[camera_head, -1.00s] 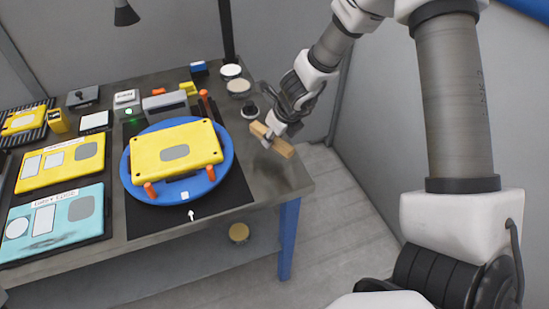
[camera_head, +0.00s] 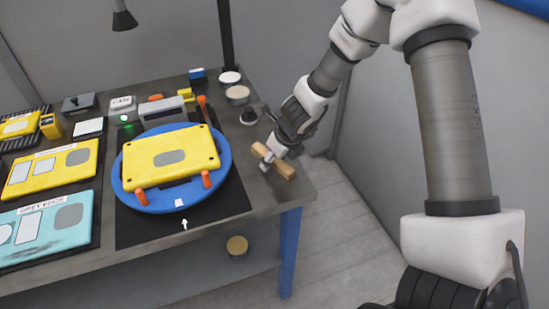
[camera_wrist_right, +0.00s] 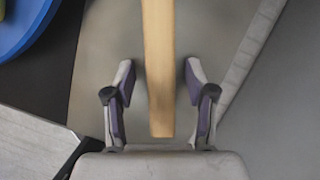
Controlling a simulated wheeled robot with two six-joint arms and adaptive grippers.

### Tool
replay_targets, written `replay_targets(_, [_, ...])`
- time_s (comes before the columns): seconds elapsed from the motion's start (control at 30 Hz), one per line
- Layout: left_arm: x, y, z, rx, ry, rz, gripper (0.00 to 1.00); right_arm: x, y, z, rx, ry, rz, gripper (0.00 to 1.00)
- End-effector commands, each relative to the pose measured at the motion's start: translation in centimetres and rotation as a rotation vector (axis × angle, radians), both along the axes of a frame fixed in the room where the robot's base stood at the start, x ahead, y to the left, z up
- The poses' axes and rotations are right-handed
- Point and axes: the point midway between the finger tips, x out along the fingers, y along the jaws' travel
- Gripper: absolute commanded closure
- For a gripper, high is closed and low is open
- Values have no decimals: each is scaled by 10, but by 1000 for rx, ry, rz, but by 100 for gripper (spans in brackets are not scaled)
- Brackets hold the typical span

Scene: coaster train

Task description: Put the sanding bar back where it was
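The sanding bar (camera_head: 287,171) is a light wooden stick near the right edge of the workbench, by its front right corner. It looks to be lying on the bench top, though the head view does not show its underside clearly. My right gripper (camera_head: 273,160) is down over the bar. In the right wrist view the sanding bar (camera_wrist_right: 158,60) runs lengthwise between the open fingers of the right gripper (camera_wrist_right: 160,82), with a gap on each side. My left gripper is not in view.
A blue turntable (camera_head: 225,175) holding a yellow panel (camera_head: 140,168) stands left of the bar on a black mat (camera_head: 235,195). Round pads (camera_head: 238,93) and a small dark knob (camera_head: 249,115) lie behind. Bare bench surrounds the bar; the bench edge is close on the right.

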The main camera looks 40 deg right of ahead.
Motion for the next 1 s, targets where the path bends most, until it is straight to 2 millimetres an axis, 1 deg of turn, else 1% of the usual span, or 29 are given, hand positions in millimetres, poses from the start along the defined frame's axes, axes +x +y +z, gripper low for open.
replay_targets(0.07, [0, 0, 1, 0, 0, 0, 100, 0, 0, 1, 0, 0, 0, 45])
replay_targets(0.17, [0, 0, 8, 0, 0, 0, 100, -1, 0, 9, 1, -1, -1, 45])
replay_targets(0.27, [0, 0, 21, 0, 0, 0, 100, -7, -1, 27, 3, -2, -2, 45])
replay_targets(0.4, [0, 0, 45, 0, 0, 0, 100, -20, -3, 64, 4, -2, -2, 45])
replay_targets(0.5, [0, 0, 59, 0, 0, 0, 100, -30, -4, 87, 4, -2, -2, 45])
replay_targets(0.6, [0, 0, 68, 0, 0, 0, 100, -38, -6, 104, 3, -2, -1, 45])
replay_targets(0.73, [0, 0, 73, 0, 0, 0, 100, -44, -7, 114, 2, 0, -1, 45])
replay_targets(1.0, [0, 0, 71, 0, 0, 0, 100, -45, -7, 114, 0, 0, 0, 45])
